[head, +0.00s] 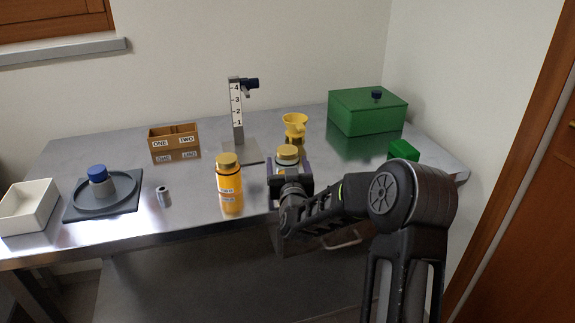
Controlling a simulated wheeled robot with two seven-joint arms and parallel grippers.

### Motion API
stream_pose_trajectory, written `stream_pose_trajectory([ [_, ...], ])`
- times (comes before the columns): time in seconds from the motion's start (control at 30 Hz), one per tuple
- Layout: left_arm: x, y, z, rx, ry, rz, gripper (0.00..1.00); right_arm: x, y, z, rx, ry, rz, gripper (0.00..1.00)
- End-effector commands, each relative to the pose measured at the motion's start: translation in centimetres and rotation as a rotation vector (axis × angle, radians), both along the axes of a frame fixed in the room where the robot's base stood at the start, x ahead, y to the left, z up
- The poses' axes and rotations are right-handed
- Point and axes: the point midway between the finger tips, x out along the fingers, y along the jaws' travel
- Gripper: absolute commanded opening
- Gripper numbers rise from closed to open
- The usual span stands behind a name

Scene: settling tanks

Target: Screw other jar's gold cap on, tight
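A glass jar with a gold cap (288,151) stands near the middle of the steel table, with a pale band under the cap. My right gripper (289,169) reaches it from the front, with one finger on each side of the jar. Whether the fingers touch the jar cannot be told, and the gripper hides its lower part. The cap sits on top of the jar; how tight it is does not show. An orange bottle (230,187) with a gold-brown cap and a label stands to the left. My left gripper is not in view.

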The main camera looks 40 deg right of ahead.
Motion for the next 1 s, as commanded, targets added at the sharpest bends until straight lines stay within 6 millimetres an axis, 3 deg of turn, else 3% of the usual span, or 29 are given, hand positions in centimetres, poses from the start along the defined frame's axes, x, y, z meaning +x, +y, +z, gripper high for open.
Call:
stream_pose_trajectory([
  [0.47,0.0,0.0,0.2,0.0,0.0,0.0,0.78,-0.6,0.4,0.1,0.001,0.001,0.001,0.82],
  [1.0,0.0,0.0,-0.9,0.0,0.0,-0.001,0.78,-8.9,5.3,0.2,0.0,0.0,0.001,0.82],
])
